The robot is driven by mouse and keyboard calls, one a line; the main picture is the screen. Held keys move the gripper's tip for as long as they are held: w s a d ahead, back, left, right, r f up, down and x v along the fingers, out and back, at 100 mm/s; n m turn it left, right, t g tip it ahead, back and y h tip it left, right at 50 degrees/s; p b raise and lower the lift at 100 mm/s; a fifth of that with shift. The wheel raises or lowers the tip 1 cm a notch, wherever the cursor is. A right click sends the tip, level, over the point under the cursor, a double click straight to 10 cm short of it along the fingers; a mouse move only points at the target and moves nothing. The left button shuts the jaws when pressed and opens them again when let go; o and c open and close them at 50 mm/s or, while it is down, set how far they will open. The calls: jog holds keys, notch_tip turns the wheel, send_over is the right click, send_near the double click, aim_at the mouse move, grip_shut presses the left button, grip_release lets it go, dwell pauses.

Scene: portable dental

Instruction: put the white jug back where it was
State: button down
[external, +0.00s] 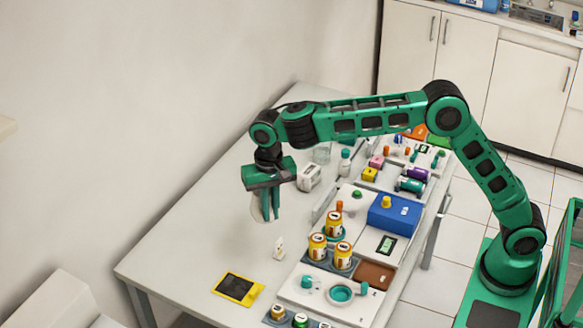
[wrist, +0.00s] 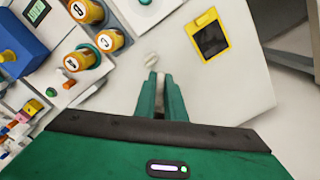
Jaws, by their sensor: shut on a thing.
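My gripper (external: 270,215) points down over the left part of the table, its green fingers shut on the white jug (external: 256,211). The jug shows as a pale rounded shape behind and beside the fingers, and they partly hide it. In the wrist view the two fingers (wrist: 160,86) are close together, with only a thin pale strip between them; most of the jug is hidden there. I cannot tell whether the jug touches the table.
A small white item (external: 279,247) stands on the table (external: 185,235) close to the gripper. A yellow-framed dark tablet (external: 238,288) lies nearer the front. Orange labelled jars (external: 318,246) and a blue box (external: 394,215) stand to the right. The table's left side is mostly clear.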

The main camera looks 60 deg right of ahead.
jog(key=shift+a, duration=0.25)
jog(key=shift+w+d+f, duration=0.1)
jog(key=shift+d+f, duration=0.05)
jog(key=shift+d, duration=0.05)
jog(key=shift+w+d+f, duration=1.1)
jog(key=shift+d+f, duration=0.35)
jog(key=shift+f, duration=0.3)
jog(key=shift+w+d+f, duration=1.1)
jog(key=shift+d+f, duration=0.3)
jog(key=shift+f, duration=0.35)
jog(key=shift+w+d+f, duration=1.1)
jog(key=shift+d+f, duration=0.35)
jog(key=shift+f, duration=0.3)
jog(key=shift+f, duration=0.1)
jog(key=c, duration=1.9)
grip_release()
jog(key=shift+o, duration=0.4)
